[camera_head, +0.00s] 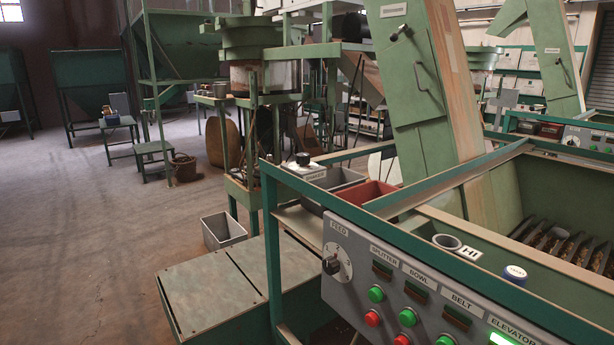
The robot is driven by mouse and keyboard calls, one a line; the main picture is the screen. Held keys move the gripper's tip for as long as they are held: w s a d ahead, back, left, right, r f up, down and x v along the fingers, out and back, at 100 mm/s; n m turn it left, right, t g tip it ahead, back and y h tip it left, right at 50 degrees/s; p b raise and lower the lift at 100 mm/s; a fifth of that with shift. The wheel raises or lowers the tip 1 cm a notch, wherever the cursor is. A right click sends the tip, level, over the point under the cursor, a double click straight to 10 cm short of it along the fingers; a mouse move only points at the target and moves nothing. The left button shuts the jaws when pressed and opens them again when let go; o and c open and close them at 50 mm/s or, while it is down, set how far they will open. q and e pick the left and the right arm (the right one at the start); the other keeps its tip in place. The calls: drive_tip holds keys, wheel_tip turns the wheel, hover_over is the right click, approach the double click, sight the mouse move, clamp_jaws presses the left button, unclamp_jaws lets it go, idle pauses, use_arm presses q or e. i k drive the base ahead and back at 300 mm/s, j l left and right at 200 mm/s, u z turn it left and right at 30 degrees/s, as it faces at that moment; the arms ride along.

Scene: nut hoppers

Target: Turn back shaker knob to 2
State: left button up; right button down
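A small black knob (303,158) stands on a light box (305,168) at the near machine's back left corner. The label (314,176) on that box is small and seems to read "SHAKER". The knob's setting is too small to read. A larger black knob (332,264) sits on a white dial labelled FEED on the grey control panel (345,300). Neither of my grippers is in view.
Green frame rails (385,230) surround the near machine. Green and red buttons (407,317) line the panel. A grey bin (223,230) stands left of the machine. The concrete floor at left is largely clear.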

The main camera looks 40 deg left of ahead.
sight(303, 159)
drive_tip(key=i+j+u, duration=0.25)
drive_tip(key=u, duration=0.15)
drive_tip(key=i+j+u, duration=0.15)
drive_tip(key=u, duration=0.25)
drive_tip(key=i, duration=0.1)
